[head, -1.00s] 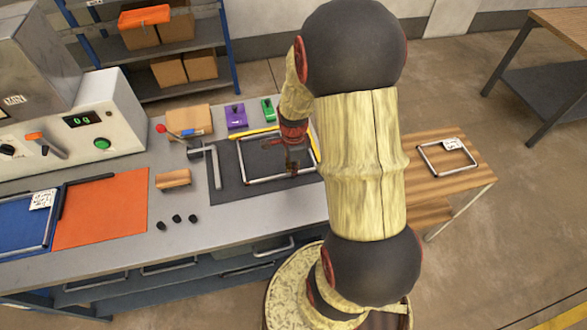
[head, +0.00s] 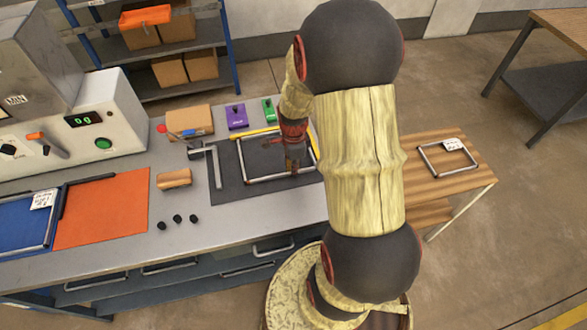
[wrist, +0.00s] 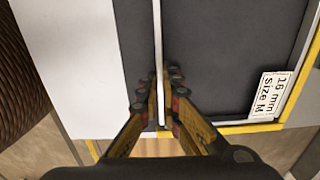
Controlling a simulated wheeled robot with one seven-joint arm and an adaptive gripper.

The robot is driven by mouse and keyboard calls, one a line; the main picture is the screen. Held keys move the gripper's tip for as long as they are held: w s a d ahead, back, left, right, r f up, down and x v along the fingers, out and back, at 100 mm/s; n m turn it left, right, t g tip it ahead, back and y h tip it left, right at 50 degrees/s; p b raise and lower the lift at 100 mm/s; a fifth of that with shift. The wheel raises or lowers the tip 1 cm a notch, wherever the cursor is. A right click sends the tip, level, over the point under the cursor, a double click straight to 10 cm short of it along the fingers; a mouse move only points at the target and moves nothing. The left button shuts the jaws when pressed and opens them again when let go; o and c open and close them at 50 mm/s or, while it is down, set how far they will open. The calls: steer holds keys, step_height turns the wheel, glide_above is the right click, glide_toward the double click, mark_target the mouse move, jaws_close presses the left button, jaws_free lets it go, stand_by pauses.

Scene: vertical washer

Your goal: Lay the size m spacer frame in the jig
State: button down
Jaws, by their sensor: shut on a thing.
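The size m spacer frame (head: 266,178) is a thin silvery rectangle over the dark jig mat (head: 228,190) on the bench. In the wrist view its tag (wrist: 271,95) reads "16 mm Size M". My gripper (head: 291,168) is shut on the frame's near bar, which also shows between the fingers in the wrist view (wrist: 158,60). The frame lies within the dark area, inside the jig's yellow edge strip (wrist: 250,128). I cannot tell whether it rests flat or hangs slightly above.
An L-shaped metal piece (head: 216,168) stands at the mat's left. Purple (head: 236,117) and green (head: 268,110) blocks stand behind. Other frames lie on a blue mat (head: 15,222) and a wooden side table (head: 425,210).

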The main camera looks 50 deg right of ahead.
steer(key=c, duration=2)
jaws_free()
steer(key=shift+c, duration=0.2)
steer(key=shift+o, duration=0.6)
steer(key=shift+r+p, duration=3.15)
steer(key=shift+r, duration=0.9)
